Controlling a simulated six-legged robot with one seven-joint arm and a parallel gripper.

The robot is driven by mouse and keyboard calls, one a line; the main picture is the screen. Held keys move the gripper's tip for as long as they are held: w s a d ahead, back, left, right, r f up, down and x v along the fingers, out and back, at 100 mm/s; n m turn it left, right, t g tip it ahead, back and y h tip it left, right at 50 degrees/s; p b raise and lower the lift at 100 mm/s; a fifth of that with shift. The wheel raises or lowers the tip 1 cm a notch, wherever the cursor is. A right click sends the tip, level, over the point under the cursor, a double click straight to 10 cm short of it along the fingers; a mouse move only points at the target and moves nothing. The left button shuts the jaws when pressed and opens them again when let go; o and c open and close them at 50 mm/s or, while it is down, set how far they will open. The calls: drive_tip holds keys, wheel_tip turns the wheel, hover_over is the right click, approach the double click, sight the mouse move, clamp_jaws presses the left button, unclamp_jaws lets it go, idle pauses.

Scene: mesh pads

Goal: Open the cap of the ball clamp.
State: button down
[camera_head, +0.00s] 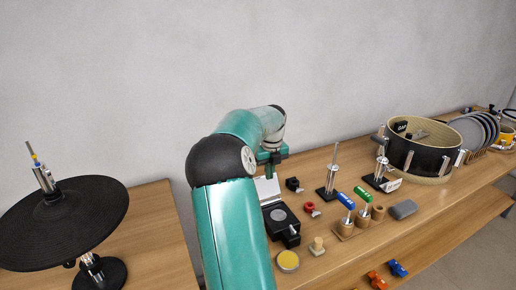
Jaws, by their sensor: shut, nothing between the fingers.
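My teal arm reaches over the right-hand table, and my gripper (271,165) is at its far end, above a black box (284,218) with a pale raised lid (268,189). The gripper is shut and holds nothing; its fingertips are small and partly hidden by the arm. I cannot tell for certain which item is the ball clamp. A small red clamp-like part (311,208) and a small black part (293,184) lie right of the box.
Two metal posts on black bases (328,192) stand behind a wooden holder (345,231) of blue- and green-handled tools. A drum (424,150) and plates stand at right. A yellow-topped tin (288,260) sits near the front edge. A black cymbal pad (75,222) stands left.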

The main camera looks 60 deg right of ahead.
drive_tip(key=w+d+r, duration=0.4)
drive_tip(key=w+r, duration=0.2)
drive_tip(key=shift+w, duration=0.25)
drive_tip(key=shift+r, duration=0.15)
